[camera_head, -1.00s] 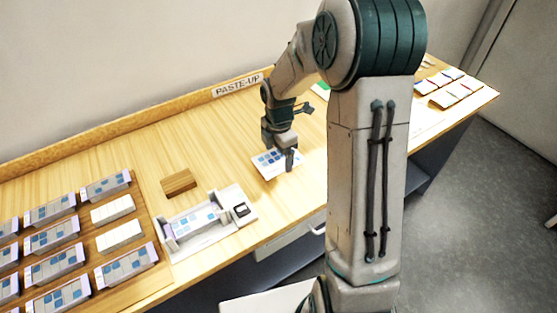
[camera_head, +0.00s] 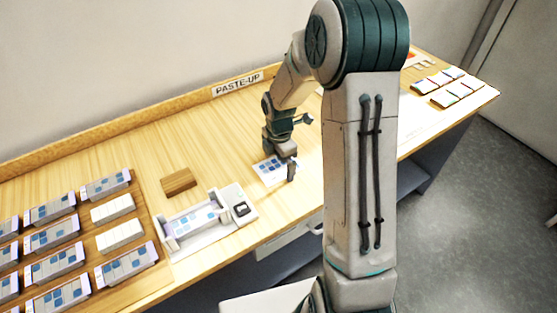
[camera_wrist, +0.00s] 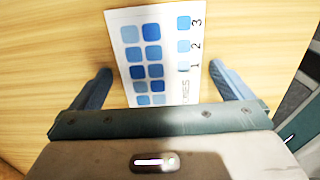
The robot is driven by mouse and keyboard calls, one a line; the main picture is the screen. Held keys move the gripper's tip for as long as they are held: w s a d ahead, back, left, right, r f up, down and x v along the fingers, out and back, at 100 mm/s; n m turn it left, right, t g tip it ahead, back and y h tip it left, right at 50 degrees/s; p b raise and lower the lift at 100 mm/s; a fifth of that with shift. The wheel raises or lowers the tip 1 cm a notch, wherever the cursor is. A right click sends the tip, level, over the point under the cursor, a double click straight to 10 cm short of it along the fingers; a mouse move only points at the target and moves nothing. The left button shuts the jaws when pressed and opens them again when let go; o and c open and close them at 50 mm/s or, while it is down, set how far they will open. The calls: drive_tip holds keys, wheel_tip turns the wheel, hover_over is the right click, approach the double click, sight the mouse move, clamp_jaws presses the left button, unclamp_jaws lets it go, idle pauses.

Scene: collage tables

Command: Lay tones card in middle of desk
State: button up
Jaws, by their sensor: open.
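The tones card (camera_head: 270,171) is white with several blue squares in different shades. It lies on the wooden desk (camera_head: 225,146), roughly in the middle stretch below the PASTE-UP sign. In the wrist view the card (camera_wrist: 158,50) lies between my fingers, with printed numbers along its right side and partly covered lettering. My gripper (camera_head: 280,172) is right at the card, low over the desk. In the wrist view its fingers (camera_wrist: 160,85) are spread apart, with wood showing between each finger and the card. The card's near edge is hidden by the gripper body.
A grey-white holder (camera_head: 240,204) with another blue-squared card stands left of the card. A wooden block (camera_head: 179,181) lies behind it. Racks of card stacks (camera_head: 55,237) fill the left end. Several small cards (camera_head: 450,85) lie at the far right. Bare desk surrounds the tones card.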

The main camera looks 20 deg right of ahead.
sight(279, 167)
wheel_tip(279, 167, up, 12)
drive_tip(key=s+r+m+t, duration=0.1)
drive_tip(key=s+r+m, duration=0.2)
drive_tip(key=s+m, duration=0.7)
drive_tip(key=s+r+m+t, duration=0.1)
drive_tip(key=s+r+m, duration=0.2)
drive_tip(key=s+m, duration=0.7)
drive_tip(key=shift+s+a+r+m+t+p, duration=0.15)
drive_tip(key=shift+s+r+m+t+p, duration=0.2)
drive_tip(key=shift+m, duration=0.55)
drive_tip(key=shift+r, duration=0.1)
